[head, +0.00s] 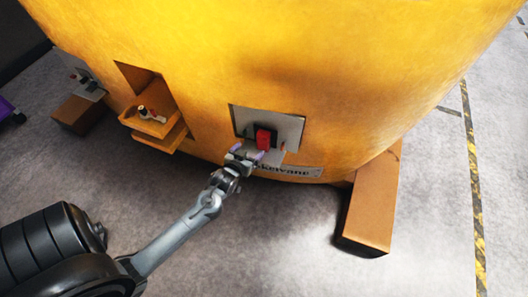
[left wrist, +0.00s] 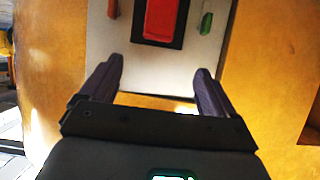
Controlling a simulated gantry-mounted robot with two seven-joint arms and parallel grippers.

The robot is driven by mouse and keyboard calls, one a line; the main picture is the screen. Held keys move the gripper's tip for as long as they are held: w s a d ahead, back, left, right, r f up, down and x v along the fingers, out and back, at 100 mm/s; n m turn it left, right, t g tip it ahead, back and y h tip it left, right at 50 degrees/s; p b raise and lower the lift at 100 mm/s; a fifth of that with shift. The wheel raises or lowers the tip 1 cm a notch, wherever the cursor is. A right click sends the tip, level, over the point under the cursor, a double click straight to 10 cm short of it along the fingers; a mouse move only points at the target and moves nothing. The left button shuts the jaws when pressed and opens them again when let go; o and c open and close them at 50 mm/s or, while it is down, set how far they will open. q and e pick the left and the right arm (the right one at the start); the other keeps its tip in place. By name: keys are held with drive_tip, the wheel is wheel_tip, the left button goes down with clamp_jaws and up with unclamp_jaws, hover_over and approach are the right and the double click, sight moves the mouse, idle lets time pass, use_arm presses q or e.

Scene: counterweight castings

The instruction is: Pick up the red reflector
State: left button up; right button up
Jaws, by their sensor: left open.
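The red reflector (head: 264,138) sits on a dark backing on a pale grey plate (head: 290,128) on the yellow casting's curved side. My left gripper (head: 247,153) is open and empty, just in front of the plate's lower part, below and slightly left of the reflector. In the left wrist view the red reflector (left wrist: 164,18) shows at the top, cut off by the frame edge. The two fingers of my left gripper (left wrist: 157,75) stand apart below it, not touching it. My right gripper is not in view.
In the left wrist view, a small green piece (left wrist: 206,22) and a small orange-red piece (left wrist: 112,8) flank the reflector. A yellow ledge (head: 155,125) with small items juts out at left. A brown block (head: 370,205) supports the casting at right. The floor in front is clear.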

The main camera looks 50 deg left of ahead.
use_arm(q)
drive_tip(key=b, duration=0.4)
approach(262, 140)
drive_tip(key=s, duration=0.1)
drive_tip(key=shift+t, duration=0.3)
drive_tip(key=b+x, duration=0.1)
drive_tip(key=x, duration=0.1)
drive_tip(key=b+x, duration=0.1)
drive_tip(key=x, duration=0.2)
drive_tip(key=shift+w+d+f, duration=0.1)
drive_tip(key=shift+w+f, duration=0.2)
drive_tip(key=shift+f, duration=0.05)
drive_tip(key=shift+w+a+f+b, duration=0.25)
drive_tip(key=shift+w+f+b, duration=0.15)
drive_tip(key=shift+b, duration=0.3)
drive_tip(key=shift+r+b+x, duration=0.15)
drive_tip(key=shift+b+x, duration=0.3)
drive_tip(key=shift+x, duration=0.55)
drive_tip(key=shift+r+b+x, duration=0.15)
drive_tip(key=shift+b+x, duration=0.25)
drive_tip(key=shift+x, duration=0.6)
drive_tip(key=shift+w, duration=0.1)
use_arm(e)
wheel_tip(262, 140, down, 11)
use_arm(q)
drive_tip(key=c, duration=1.1)
drive_tip(key=shift+c, duration=0.5)
